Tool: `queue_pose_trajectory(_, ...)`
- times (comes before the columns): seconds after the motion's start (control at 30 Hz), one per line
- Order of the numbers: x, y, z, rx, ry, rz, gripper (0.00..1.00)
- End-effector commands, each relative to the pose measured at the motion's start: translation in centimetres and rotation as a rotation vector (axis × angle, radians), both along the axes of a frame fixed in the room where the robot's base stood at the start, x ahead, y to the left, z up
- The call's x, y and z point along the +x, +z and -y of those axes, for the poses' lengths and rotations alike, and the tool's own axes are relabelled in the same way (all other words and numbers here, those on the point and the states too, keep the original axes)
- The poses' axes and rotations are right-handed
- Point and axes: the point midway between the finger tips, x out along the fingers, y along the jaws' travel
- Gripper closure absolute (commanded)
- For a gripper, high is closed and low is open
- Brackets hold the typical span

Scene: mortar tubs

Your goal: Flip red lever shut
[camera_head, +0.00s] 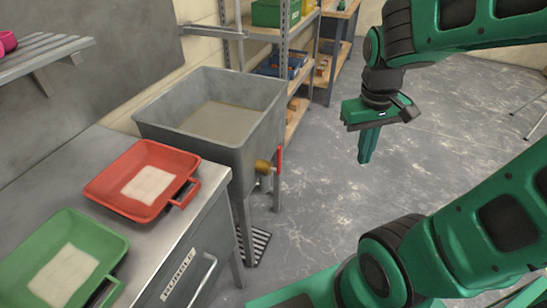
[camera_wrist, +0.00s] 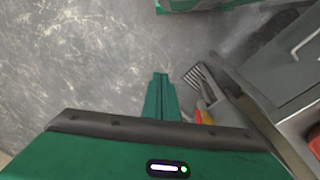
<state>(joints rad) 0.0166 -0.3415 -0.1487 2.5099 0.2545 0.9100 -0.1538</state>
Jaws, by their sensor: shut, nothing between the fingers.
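The red lever (camera_head: 279,160) stands roughly upright on a brass valve (camera_head: 263,166) at the front of a deep grey tub (camera_head: 262,118). In the wrist view a small red and orange patch, probably the lever and valve (camera_wrist: 208,118), shows right of the fingers, partly hidden by the gripper body. My gripper (camera_head: 365,158) is shut and empty, with its fingers pointing down over open floor. It is to the right of the lever and clearly apart from it. In the wrist view the shut fingers (camera_wrist: 160,80) show at the middle.
A steel bench (camera_head: 180,240) at the left holds a red tray (camera_head: 120,205) and a green tray (camera_head: 30,260). A floor grate (camera_head: 258,243) lies below the valve. Shelving (camera_head: 285,60) stands behind the tub. The grey floor (camera_head: 320,220) between tub and gripper is clear.

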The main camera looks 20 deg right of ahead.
Motion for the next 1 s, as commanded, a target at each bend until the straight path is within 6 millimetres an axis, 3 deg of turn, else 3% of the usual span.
queue_pose_trajectory(0.1, 3.8, -0.9, -2.0, -0.053, 0.172, -0.002, 1.0)
queue_pose_trajectory(0.27, 8.5, -2.3, -5.5, -0.122, 0.403, 0.005, 1.0)
queue_pose_trajectory(0.5, 14.1, -4.8, -12.6, -0.216, 0.74, 0.024, 1.0)
queue_pose_trajectory(0.73, 16.6, -6.6, -17.8, -0.271, 0.943, 0.041, 1.0)
queue_pose_trajectory(1.0, 17.1, -7.1, -19.2, -0.285, 0.998, 0.046, 1.0)
